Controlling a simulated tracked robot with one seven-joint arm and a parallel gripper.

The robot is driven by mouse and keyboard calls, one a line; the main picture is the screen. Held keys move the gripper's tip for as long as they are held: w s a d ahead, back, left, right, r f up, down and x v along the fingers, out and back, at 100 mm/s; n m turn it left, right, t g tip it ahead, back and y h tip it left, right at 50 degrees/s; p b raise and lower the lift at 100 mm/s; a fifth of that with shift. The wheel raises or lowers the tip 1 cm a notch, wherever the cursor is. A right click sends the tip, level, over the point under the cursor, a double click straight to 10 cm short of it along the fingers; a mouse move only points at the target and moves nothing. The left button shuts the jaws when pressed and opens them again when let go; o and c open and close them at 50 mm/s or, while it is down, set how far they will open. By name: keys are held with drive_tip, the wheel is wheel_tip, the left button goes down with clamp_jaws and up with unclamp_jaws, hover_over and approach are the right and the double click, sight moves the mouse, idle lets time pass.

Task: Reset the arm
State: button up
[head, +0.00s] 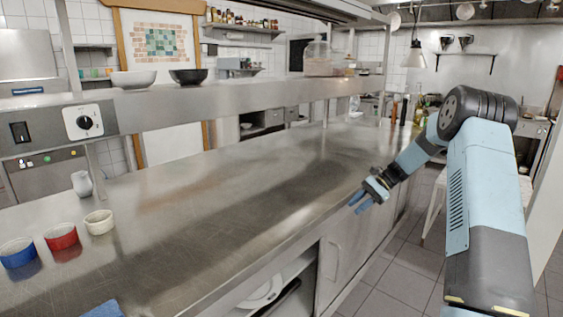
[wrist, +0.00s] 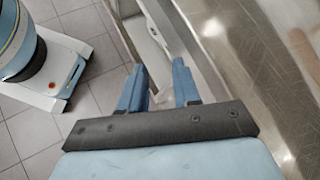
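My gripper (head: 362,202) is over the right front edge of the steel counter (head: 230,190) in the head view, at the end of my raised, bent arm. In the wrist view the two blue fingers of my gripper (wrist: 160,88) stand apart with nothing between them. Below them are the counter's edge and the tiled floor. The gripper touches nothing that I can see.
Blue (head: 18,253), red (head: 61,237) and cream (head: 98,222) ramekins and a small white jug (head: 82,184) stand at the counter's left. A blue cloth-like item (head: 103,310) lies at the front. A steel shelf (head: 230,98) spans above. The counter's middle is clear.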

drive_tip(key=s+a+r+n+t+h, duration=0.1)
drive_tip(key=s+a+r+n+h, duration=0.2)
drive_tip(key=s+r, duration=0.7)
drive_tip(key=s+a+r+n+t+h, duration=0.2)
drive_tip(key=s+a+r+n+h, duration=0.15)
drive_tip(key=s+r, duration=0.75)
drive_tip(key=s+d+r+n+t+h, duration=0.1)
drive_tip(key=s+n+t, duration=0.1)
drive_tip(key=s, duration=1)
drive_tip(key=s+d+r+n+t+h, duration=0.1)
drive_tip(key=s+n+t+h, duration=0.1)
drive_tip(key=s, duration=1)
drive_tip(key=shift+s+r+n+t, duration=0.2)
drive_tip(key=shift+r+n+t, duration=0.1)
drive_tip(key=shift+n, duration=0.05)
drive_tip(key=shift+d+h, duration=0.1)
drive_tip(key=shift+h, duration=0.15)
